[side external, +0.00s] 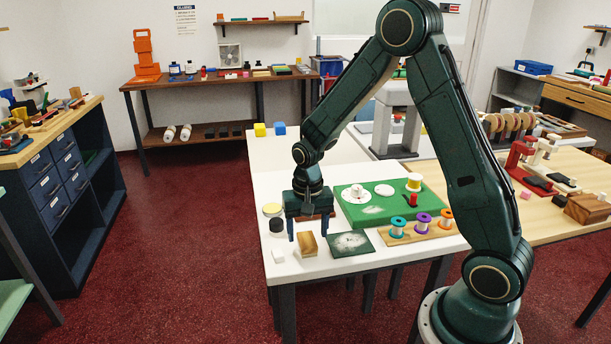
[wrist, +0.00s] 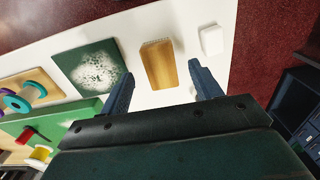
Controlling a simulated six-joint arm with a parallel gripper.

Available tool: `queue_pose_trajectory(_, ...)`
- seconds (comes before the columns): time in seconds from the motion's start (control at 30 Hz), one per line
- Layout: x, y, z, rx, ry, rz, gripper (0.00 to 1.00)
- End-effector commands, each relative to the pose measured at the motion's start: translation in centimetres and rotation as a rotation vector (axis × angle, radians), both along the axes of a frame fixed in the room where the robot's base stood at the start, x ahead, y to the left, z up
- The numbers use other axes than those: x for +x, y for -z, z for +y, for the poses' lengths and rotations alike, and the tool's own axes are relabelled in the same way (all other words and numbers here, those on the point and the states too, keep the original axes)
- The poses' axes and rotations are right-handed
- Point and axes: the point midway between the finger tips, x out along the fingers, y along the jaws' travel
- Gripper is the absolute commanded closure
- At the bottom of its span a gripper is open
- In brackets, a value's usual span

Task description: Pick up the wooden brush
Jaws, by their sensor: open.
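The wooden brush (side external: 307,245) is a small tan block lying on the white table (side external: 384,256) near its front edge. In the wrist view the brush (wrist: 158,64) lies ahead of my gripper, roughly between the lines of its two fingers. My gripper (side external: 308,232) points down, open and empty, just behind and above the brush in the side view. In the wrist view the gripper (wrist: 161,72) has its fingertips apart on either side of the brush's near end. I cannot tell how high the fingertips are above the table.
A dark green square with white dust (side external: 350,243) lies right of the brush, and a white cube (side external: 278,256) left of it. A black round piece (side external: 276,225) stands behind left. A green board (side external: 362,217) and a spool rack (side external: 382,237) stand to the right.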

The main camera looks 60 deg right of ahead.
Motion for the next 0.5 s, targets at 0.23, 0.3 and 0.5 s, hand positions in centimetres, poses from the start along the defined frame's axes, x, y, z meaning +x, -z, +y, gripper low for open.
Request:
queue_pose_trajectory(0.23, -0.1, 2.7, 0.2, 0.000, 0.000, 0.003, 0.36)
queue_pose_trajectory(0.3, -0.1, 3.2, 0.2, 0.001, 0.000, 0.002, 0.36)
queue_pose_trajectory(0.5, -0.1, 3.5, 0.1, 0.000, 0.000, 0.000, 0.36)
